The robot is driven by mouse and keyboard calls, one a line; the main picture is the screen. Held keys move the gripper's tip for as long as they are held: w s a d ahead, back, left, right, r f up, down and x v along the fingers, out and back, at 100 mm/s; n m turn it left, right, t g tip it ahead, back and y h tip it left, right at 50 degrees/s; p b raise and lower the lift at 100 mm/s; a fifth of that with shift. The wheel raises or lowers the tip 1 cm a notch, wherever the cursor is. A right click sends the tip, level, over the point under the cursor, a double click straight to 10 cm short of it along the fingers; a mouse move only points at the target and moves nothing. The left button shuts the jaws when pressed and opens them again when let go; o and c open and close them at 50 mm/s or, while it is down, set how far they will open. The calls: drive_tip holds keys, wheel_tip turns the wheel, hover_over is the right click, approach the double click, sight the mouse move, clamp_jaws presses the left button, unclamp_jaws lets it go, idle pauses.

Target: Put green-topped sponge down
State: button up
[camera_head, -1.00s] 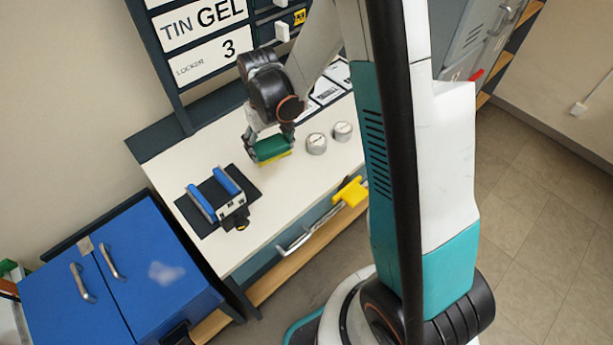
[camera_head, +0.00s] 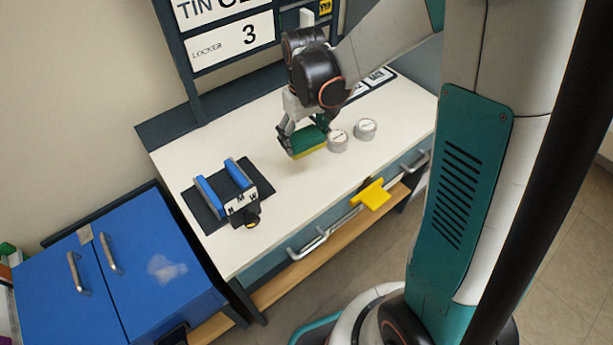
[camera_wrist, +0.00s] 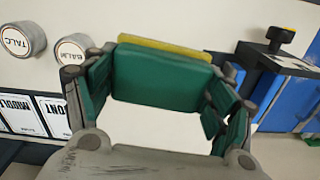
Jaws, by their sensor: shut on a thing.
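The green-topped sponge (camera_head: 308,142), green above with a yellow layer below, is held over the white bench top (camera_head: 270,205) in the head view. My gripper (camera_head: 303,130) is shut on it. In the wrist view the sponge (camera_wrist: 160,78) spans between the fingers of my gripper (camera_wrist: 163,88), its yellow edge on the far side. I cannot tell whether its underside touches the bench.
Two round tins, TALC (camera_wrist: 22,39) and BALM (camera_wrist: 73,49), stand close right of the sponge in the head view. A blue-jawed fixture (camera_head: 226,188) sits on a dark mat (camera_head: 262,185) to the left. Bench between is clear. A blue cabinet (camera_head: 150,265) stands at lower left.

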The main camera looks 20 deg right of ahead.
wheel_tip(320, 180, up, 5)
drive_tip(key=n+p, duration=0.1)
hover_over(306, 182)
wheel_tip(306, 182, down, 20)
drive_tip(key=b, duration=0.6)
drive_tip(key=shift+r+b, duration=0.2)
drive_tip(key=shift+b, duration=0.1)
drive_tip(key=shift+f, duration=0.15)
drive_tip(key=o, duration=1.4)
